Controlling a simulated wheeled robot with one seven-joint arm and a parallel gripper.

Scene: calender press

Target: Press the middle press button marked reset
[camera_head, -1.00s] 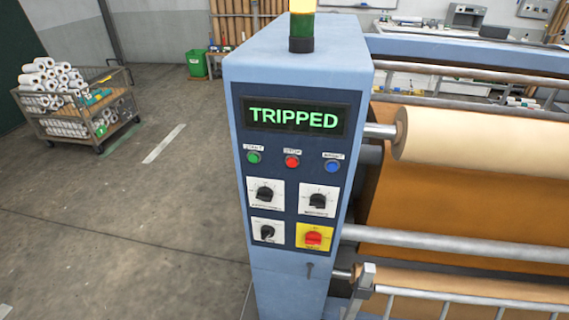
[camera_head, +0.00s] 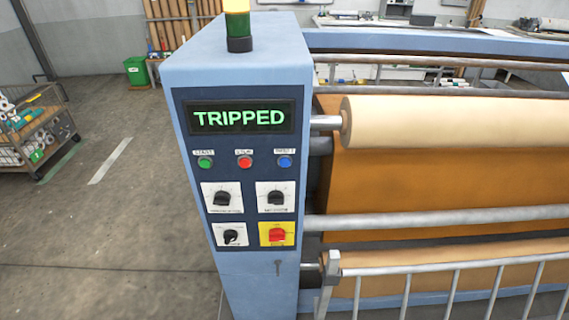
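The press control panel (camera_head: 242,218) is on the front of a blue cabinet (camera_head: 235,62). Its display (camera_head: 240,117) reads TRIPPED in green letters. Below it is a row of three push buttons: green (camera_head: 205,162) at left, red (camera_head: 245,162) in the middle, blue (camera_head: 285,162) at right. Each has a small white label above it. The left label looks like START; the middle and right labels are too blurred to read surely, so I cannot tell which says reset. My gripper is not in view.
Under the buttons are three black rotary knobs and a red switch on a yellow plate (camera_head: 277,234). Rollers with tan sheet (camera_head: 440,135) and a metal railing (camera_head: 440,275) lie to the right. A wire cart (camera_head: 40,135) stands at left. Floor between cart and cabinet is clear.

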